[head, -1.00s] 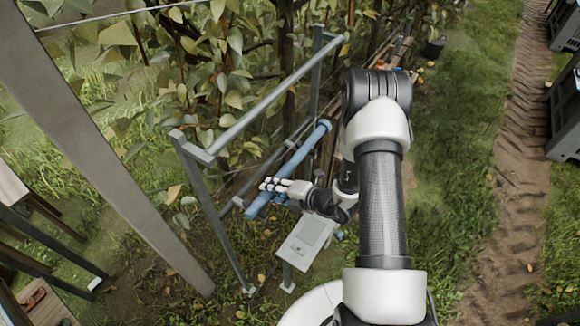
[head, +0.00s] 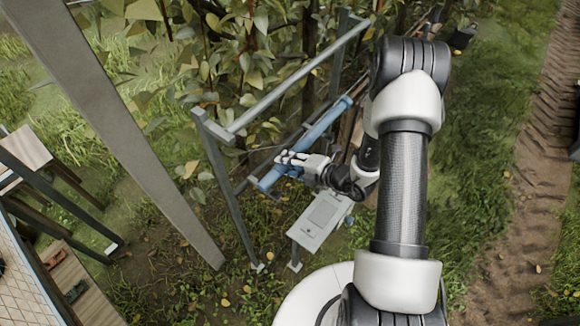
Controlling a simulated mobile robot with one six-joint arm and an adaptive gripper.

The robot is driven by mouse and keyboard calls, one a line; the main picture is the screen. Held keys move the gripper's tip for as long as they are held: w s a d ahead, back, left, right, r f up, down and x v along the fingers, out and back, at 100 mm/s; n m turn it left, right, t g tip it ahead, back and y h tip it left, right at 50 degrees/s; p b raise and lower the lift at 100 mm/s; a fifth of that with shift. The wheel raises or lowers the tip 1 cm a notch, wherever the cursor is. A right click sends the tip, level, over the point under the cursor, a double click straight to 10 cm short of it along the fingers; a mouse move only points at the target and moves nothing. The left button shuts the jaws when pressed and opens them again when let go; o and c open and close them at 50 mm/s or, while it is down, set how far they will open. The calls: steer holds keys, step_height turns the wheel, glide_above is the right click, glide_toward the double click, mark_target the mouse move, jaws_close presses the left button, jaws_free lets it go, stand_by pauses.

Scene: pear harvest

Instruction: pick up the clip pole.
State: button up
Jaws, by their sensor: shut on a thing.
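The clip pole is most likely the long blue pole (head: 318,128) in the head view. It slants from the lower left near my gripper up to the right, across the grey metal rack (head: 228,185). My gripper (head: 285,159) is shut on the pole near its lower left end, with its fingers across it. The fingers hide a short part of the pole. Whether the pole still touches the rack's lower bars cannot be told from this view.
A grey upright post (head: 115,125) slants across the left. A white panel on a stand (head: 320,221) stands below my gripper. Leafy branches (head: 240,50) crowd behind the rack. A wooden table (head: 25,158) is at the left. Open grass (head: 478,150) lies to the right.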

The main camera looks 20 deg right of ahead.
steer(key=s+r+p, duration=0.1)
steer(key=s+r, duration=0.1)
steer(key=r, duration=0.6)
steer(key=s+r+m+h, duration=0.1)
steer(key=r, duration=0.7)
steer(key=shift+s+a+r+t+p, duration=0.3)
steer(key=shift+s+a+t+p, duration=0.05)
steer(key=shift+a+t+p, duration=0.1)
